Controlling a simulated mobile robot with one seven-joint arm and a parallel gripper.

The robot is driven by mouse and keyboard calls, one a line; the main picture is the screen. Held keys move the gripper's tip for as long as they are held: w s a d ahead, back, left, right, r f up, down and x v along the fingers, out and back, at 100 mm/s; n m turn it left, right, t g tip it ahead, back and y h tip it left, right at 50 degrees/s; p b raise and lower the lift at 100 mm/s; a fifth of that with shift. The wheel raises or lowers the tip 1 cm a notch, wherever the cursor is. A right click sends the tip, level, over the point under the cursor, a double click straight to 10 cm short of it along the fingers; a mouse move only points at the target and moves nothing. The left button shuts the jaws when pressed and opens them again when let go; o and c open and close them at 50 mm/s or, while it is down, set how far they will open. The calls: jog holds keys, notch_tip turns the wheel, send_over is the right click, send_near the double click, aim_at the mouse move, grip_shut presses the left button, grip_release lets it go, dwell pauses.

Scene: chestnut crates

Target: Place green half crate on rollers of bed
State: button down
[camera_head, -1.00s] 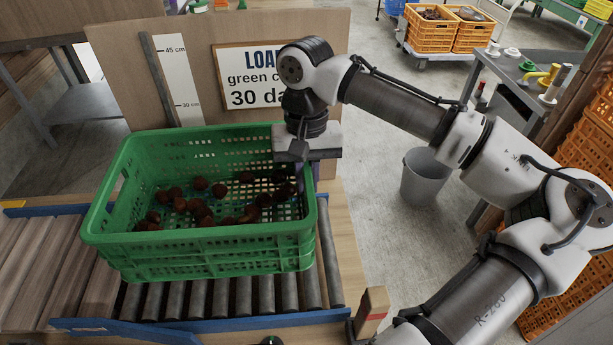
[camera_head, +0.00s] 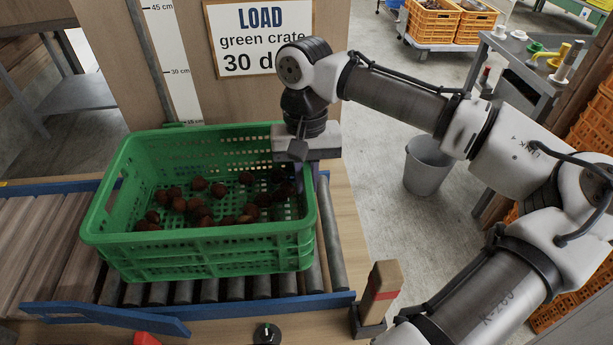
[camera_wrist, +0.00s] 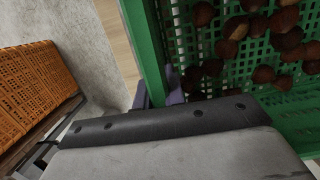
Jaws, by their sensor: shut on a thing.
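The green half crate (camera_head: 215,267) is upright and level over the bed's rollers (camera_head: 335,250), with brown chestnuts (camera_head: 200,183) on its floor. Its underside is hidden, so I cannot tell whether it touches the rollers. My gripper (camera_head: 313,185) is shut on the crate's right wall, near the middle of that side. The wrist view shows the fingers (camera_wrist: 160,95) on the green wall (camera_wrist: 146,45), with chestnuts inside to the right. The bed's blue front rail (camera_head: 260,306) runs in front of the crate.
A back panel carries a centimetre gauge (camera_head: 172,60) and a LOAD sign (camera_head: 243,38). Wooden slats (camera_head: 40,240) lie left of the rollers. A red-banded post (camera_head: 382,288) stands at the bed's front right corner. A grey bin (camera_head: 427,165) and orange crates (camera_head: 597,130) are to the right.

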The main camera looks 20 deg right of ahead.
notch_tip(320, 180, down, 3)
jog(key=b, duration=0.2)
jog(key=shift+f+b, duration=0.15)
jog(key=shift+b, duration=0.2)
jog(key=c, duration=1.9)
grip_release()
jog(key=shift+f, duration=0.1)
jog(key=shift+c, duration=0.2)
jog(key=o, duration=0.5)
jog(key=shift+c, duration=0.2)
jog(key=r, duration=0.4)
jog(key=w+r, duration=0.1)
jog(key=r, duration=0.7)
jog(key=shift+w+d+r+p, duration=0.1)
jog(key=shift+w+d+p, duration=0.2)
jog(key=shift+p, duration=0.05)
